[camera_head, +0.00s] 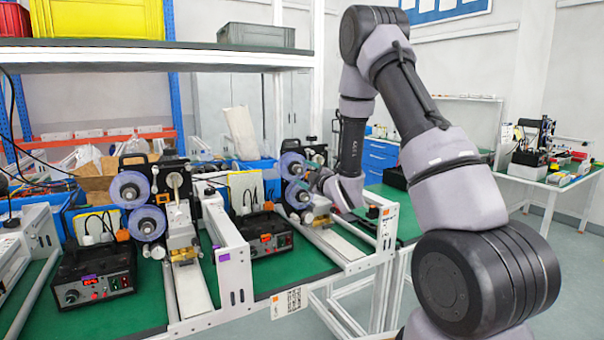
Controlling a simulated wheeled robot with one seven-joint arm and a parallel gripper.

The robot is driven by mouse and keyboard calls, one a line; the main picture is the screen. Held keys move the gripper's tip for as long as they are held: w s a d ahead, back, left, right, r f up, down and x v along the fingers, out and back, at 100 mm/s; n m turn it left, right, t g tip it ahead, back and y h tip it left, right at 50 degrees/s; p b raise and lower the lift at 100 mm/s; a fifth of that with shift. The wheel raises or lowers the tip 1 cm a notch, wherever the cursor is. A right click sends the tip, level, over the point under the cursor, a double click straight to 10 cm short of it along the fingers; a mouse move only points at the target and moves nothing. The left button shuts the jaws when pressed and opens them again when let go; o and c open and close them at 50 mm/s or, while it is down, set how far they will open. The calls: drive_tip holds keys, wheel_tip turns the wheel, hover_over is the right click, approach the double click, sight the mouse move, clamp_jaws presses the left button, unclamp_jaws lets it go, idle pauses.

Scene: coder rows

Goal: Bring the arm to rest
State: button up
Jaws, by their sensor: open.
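My arm rises from the lower right, bends at the top, and its forearm hangs down to the wrist beside the right-hand coder machine (297,168). My gripper (317,181) is small in the view, at the left of the wrist, close to that machine's blue rolls. It is open, and I see nothing held in it. The fingertips are hard to make out against the machine, so I cannot tell whether they touch it.
A second coder machine (176,205) stands to the left on the green bench (120,318). Black control boxes (95,275) sit beside the machines. A shelf (150,58) with yellow and grey crates hangs above. White metal rails edge the bench. Floor is clear at the right.

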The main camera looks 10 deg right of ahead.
drive_tip(key=v, duration=0.8)
drive_tip(key=s+d+r+m+g+h, duration=0.2)
drive_tip(key=d+r+m+h, duration=0.1)
drive_tip(key=r+m, duration=0.3)
drive_tip(key=s+d+r+m+g+h, duration=0.1)
drive_tip(key=s+d+r+m+h, duration=0.3)
drive_tip(key=r, duration=0.3)
drive_tip(key=s+a+r+m+g+y, duration=0.1)
drive_tip(key=s+r+m+g, duration=0.1)
drive_tip(key=s, duration=0.6)
drive_tip(key=s+a+r+m+g+y, duration=0.1)
drive_tip(key=s+m, duration=0.3)
drive_tip(key=s, duration=0.5)
drive_tip(key=s+a+r+m+g+y, duration=0.1)
drive_tip(key=s+a+r+m+g, duration=0.1)
drive_tip(key=s, duration=0.6)
drive_tip(key=shift+r+m+g, duration=0.35)
drive_tip(key=shift+m+g, duration=0.45)
drive_tip(key=shift+g, duration=0.2)
drive_tip(key=shift+s+a, duration=0.1)
drive_tip(key=shift+s, duration=0.05)
